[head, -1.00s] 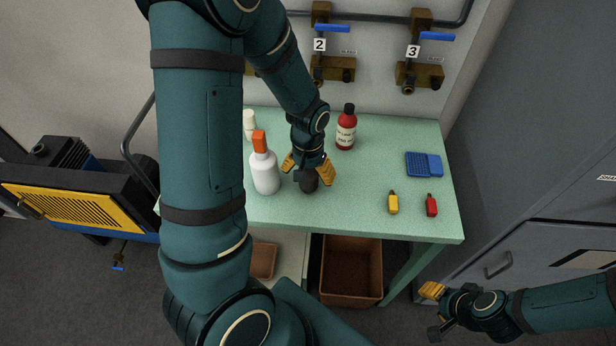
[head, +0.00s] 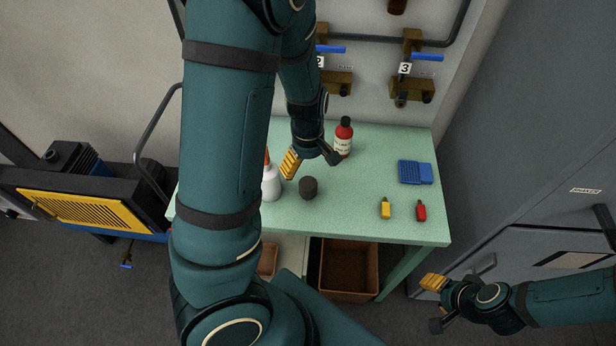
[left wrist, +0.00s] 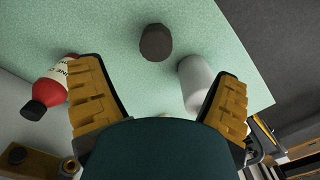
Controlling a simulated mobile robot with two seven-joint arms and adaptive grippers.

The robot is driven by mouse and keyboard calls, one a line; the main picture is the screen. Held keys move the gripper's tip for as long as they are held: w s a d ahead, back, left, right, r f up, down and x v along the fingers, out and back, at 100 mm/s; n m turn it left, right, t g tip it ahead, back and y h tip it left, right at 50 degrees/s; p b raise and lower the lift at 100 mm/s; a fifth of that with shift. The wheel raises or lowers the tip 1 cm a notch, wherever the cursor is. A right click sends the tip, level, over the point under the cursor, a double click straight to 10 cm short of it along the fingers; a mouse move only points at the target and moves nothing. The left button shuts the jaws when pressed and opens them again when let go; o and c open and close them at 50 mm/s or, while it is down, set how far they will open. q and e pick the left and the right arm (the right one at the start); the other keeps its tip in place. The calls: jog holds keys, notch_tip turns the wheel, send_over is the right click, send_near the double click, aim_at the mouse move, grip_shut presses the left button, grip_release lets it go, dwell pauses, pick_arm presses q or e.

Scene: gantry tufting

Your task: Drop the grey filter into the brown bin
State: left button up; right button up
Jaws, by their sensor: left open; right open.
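The grey filter (head: 308,188), a short dark cylinder, stands on the green table, right of the white bottle. It also shows in the left wrist view (left wrist: 156,42), beyond the fingertips and apart from them. My left gripper (head: 312,162) is open and empty, behind and above the filter; its yellow-padded fingers (left wrist: 160,95) are spread wide in the left wrist view. My right gripper (head: 434,303) is open and empty at the lower right, in front of the table.
A white bottle (head: 271,184) with an orange top stands left of the filter, a red bottle (head: 344,138) behind it. Yellow (head: 385,209) and red (head: 421,211) small bottles and a blue box (head: 415,172) are at the right of the green table (head: 350,222). Valves line the wall.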

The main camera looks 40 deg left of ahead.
aim_at(306, 185)
pick_arm(q)
jog(key=f, duration=0.2)
jog(key=f+n+b, duration=0.1)
jog(key=f, duration=0.2)
jog(key=a+f+n, duration=0.1)
jog(key=f, duration=0.2)
jog(key=shift+w+f+b, duration=0.2)
jog(key=shift+f+b, duration=0.1)
jog(key=shift+f, duration=1.1)
jog(key=shift+w+f+b, duration=0.2)
jog(key=shift+f+b, duration=0.05)
jog(key=shift+f, duration=1.1)
pick_arm(e)
jog(key=shift+f, duration=0.6)
pick_arm(q)
jog(key=c, duration=1.3)
